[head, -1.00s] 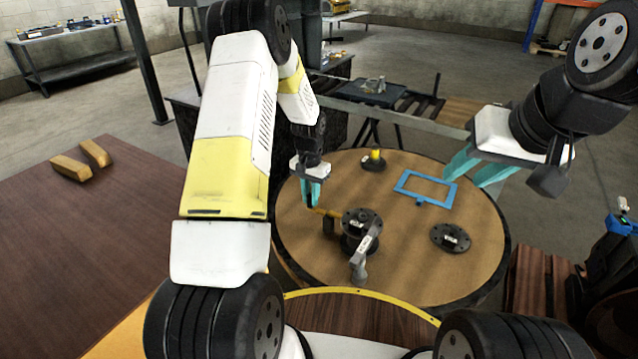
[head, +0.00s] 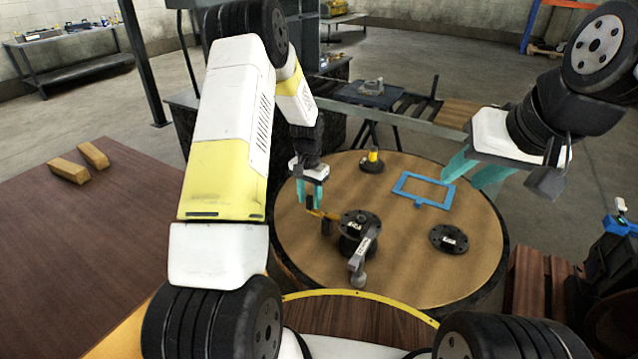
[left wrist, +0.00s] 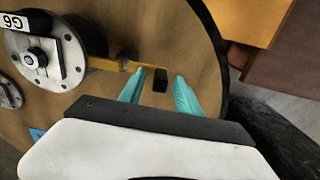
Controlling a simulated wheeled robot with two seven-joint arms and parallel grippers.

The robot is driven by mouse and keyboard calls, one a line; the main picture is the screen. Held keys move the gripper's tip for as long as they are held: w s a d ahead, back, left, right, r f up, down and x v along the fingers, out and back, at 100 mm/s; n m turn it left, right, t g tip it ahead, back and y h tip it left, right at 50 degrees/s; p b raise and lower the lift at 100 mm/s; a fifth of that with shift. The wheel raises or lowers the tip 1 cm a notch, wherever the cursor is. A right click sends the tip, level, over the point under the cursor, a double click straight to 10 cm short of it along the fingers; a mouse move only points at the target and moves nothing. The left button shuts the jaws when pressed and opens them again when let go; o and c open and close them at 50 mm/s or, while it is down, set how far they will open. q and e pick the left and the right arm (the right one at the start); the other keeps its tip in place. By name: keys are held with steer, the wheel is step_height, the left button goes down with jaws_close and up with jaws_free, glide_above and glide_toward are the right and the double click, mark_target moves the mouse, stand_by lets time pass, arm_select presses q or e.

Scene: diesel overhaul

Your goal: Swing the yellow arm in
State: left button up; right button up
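The yellow arm (head: 329,215) sticks out to the left from a dark round flanged hub (head: 355,228) on the round wooden table. A black block (head: 326,228) hangs near its outer end. In the left wrist view the yellow arm (left wrist: 130,66) runs from the hub (left wrist: 75,40) to the black block (left wrist: 160,79). My left gripper (head: 311,197) is at the arm's outer end. Its teal fingers (left wrist: 160,88) are apart, with the block showing between them and gaps on both sides. My right gripper (head: 474,175) is open and empty above the table's right rim.
A grey-handled tool (head: 364,256) rests against the hub. A blue frame (head: 424,204), a black disc (head: 449,238) and a black-and-yellow piece (head: 372,160) are on the round table (head: 410,275). A brown table (head: 95,235) with two wooden blocks is on the left.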

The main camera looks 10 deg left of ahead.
arm_select(q)
steer(key=shift+r, duration=3.9)
steer(key=shift+r, duration=0.1)
steer(key=s+d+r+n+t+h, duration=0.1)
steer(key=s+r+t, duration=0.1)
steer(key=s+r, duration=0.6)
steer(key=s+r+n+t, duration=0.1)
steer(key=s+r, duration=0.3)
steer(key=r, duration=0.8)
steer(key=s+d+r+t, duration=0.1)
steer(key=s+r, duration=0.1)
steer(key=s, duration=0.6)
steer(key=s+r+n+t+h, duration=0.1)
steer(key=s+r+t, duration=0.1)
steer(key=s, duration=0.7)
steer(key=shift+s+d+r+n, duration=0.25)
steer(key=shift+d+r+n, duration=0.1)
steer(key=shift+r, duration=0.3)
